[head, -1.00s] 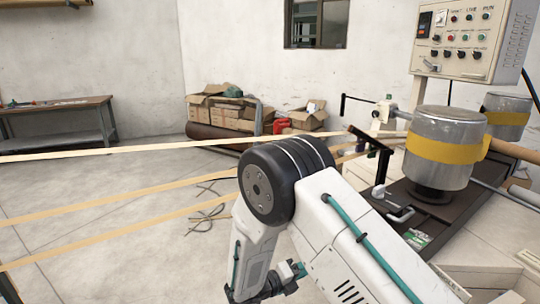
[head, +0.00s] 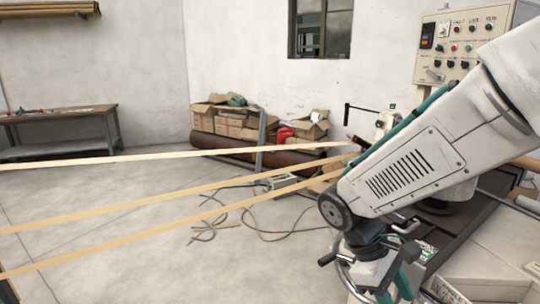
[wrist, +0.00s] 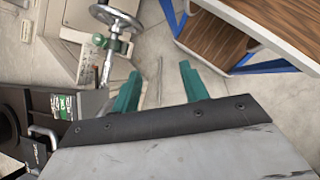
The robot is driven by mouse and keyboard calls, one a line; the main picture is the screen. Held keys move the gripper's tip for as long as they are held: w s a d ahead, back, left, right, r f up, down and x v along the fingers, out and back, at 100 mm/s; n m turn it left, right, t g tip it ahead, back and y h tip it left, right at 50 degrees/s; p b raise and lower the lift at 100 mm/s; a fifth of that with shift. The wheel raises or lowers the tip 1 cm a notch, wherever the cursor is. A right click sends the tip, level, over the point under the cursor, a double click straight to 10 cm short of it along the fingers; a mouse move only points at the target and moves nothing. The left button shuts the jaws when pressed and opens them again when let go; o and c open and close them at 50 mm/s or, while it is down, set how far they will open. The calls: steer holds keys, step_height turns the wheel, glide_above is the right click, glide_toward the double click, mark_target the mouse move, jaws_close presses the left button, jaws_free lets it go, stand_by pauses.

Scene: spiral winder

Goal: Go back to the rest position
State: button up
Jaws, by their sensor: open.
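My gripper shows in the wrist view (wrist: 159,88) with its two teal fingers apart and nothing between them. Floor shows through the gap. In the head view my arm reaches in from the upper right and bends down to the wrist at the lower right. The fingers there are partly cut off by the bottom edge. The arm stands in front of the winding machine (head: 500,222) and hides much of it, including most of the metal cylinder.
Pale strips (head: 150,209) stretch from the left to the machine. A control panel (head: 462,45) is at upper right. Cardboard boxes (head: 232,122) and a workbench (head: 62,112) stand at the back. In the wrist view, a handwheel (wrist: 117,18) and a wooden-topped table (wrist: 215,36) lie beyond the fingers.

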steer(key=s+d+r+m+t+y, duration=0.3)
steer(key=s+r+m+t+y, duration=0.2)
steer(key=s+r+m, duration=0.3)
step_height(320, 180, up, 2)
steer(key=s, duration=0.2)
steer(key=shift+s+d+m+y, duration=0.2)
steer(key=shift+s+m+y, duration=0.2)
steer(key=shift+r, duration=0.1)
stand_by(1.9)
